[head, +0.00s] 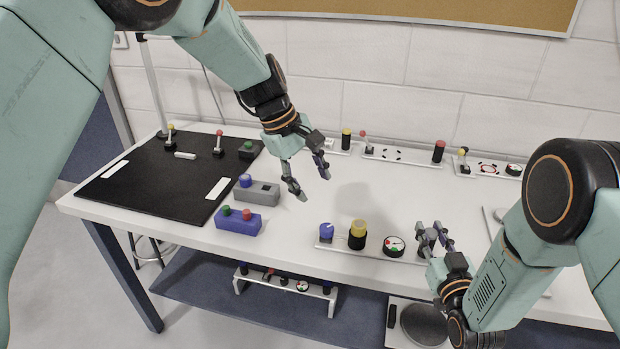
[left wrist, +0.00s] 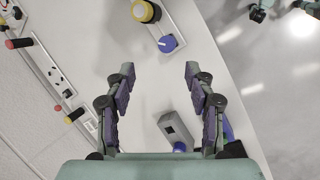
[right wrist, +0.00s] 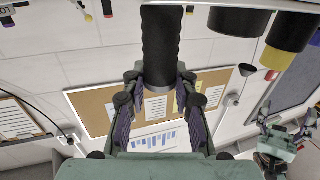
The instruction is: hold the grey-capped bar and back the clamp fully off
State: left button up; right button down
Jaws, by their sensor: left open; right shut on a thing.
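My right gripper (head: 434,238) is shut at the right end of the front white fixture (head: 370,250). In the right wrist view a black ribbed bar (right wrist: 160,45) stands between its fingers. My left gripper (head: 311,184) is open and empty above the table. In the left wrist view a blue knob with a white pointer (left wrist: 167,43) lies ahead of its fingers. I cannot tell which part is the clamp.
The front fixture also carries a yellow-capped black post (head: 358,236) and a round dial (head: 393,246). A grey box (head: 258,194) and a blue box with buttons (head: 238,222) stand to the left, beside a black mat (head: 150,190). More fixtures line the wall.

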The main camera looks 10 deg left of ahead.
aim_at(327, 227)
pick_arm(q)
jog(key=d+f+m, duration=0.1)
jog(key=f+m, duration=0.3)
jog(key=m, duration=0.5)
jog(key=w+d+f+m+g, duration=0.1)
jog(key=f+m, duration=0.3)
jog(key=m, duration=0.6)
jog(key=w+d+f+m, duration=0.1)
jog(key=f+m, duration=0.4)
jog(key=m, duration=0.4)
jog(key=shift+m+g, duration=0.3)
jog(key=shift+m, duration=0.1)
